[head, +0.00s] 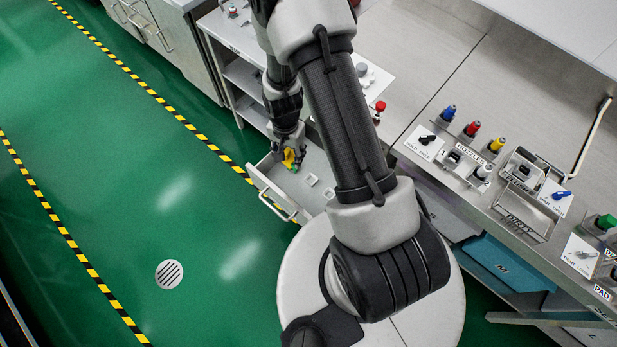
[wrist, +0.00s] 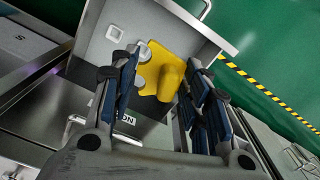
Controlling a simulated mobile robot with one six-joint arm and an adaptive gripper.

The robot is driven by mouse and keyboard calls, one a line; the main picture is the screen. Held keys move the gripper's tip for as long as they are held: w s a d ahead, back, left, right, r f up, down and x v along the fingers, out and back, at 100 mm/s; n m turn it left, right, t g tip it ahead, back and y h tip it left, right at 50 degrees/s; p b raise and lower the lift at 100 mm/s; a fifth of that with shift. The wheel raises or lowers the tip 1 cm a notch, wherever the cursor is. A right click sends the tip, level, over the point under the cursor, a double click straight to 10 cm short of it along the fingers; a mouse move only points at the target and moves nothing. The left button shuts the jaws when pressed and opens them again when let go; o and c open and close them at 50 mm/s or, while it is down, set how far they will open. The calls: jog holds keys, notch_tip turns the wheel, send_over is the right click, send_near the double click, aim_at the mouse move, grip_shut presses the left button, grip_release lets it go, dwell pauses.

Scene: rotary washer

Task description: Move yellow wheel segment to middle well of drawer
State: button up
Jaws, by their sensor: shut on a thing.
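The yellow wheel segment (head: 289,157) is at my gripper's fingertips, over the left part of the open drawer (head: 280,206). In the wrist view the yellow segment (wrist: 170,75) has a rounded raised part and a scalloped edge, and it lies between the fingers of my gripper (wrist: 160,75). My gripper (head: 290,148) points down and is shut on the segment. The drawer (wrist: 215,38) is grey, with small pale square wells. One well (wrist: 115,33) shows left of the segment in the wrist view. I cannot tell whether the segment touches the drawer floor.
The drawer's handle (head: 275,207) faces the green floor. A white shelf unit (head: 245,75) stands behind the drawer. Several nozzles with coloured parts (head: 470,130) stand on the bench at right. A red knob (head: 380,106) is on the worktop above the drawer.

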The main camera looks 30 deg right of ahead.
jog(key=w+d+f+m, duration=0.1)
jog(key=d+f+m, duration=0.3)
jog(key=m, duration=1.7)
send_over(310, 182)
notch_tip(310, 182, down, 5)
jog(key=shift+m, duration=0.3)
notch_tip(310, 182, down, 20)
jog(key=b, duration=0.6)
jog(key=shift+a+r, duration=0.1)
jog(key=shift+b, duration=0.3)
jog(key=shift+f, duration=0.2)
jog(key=o, duration=1.3)
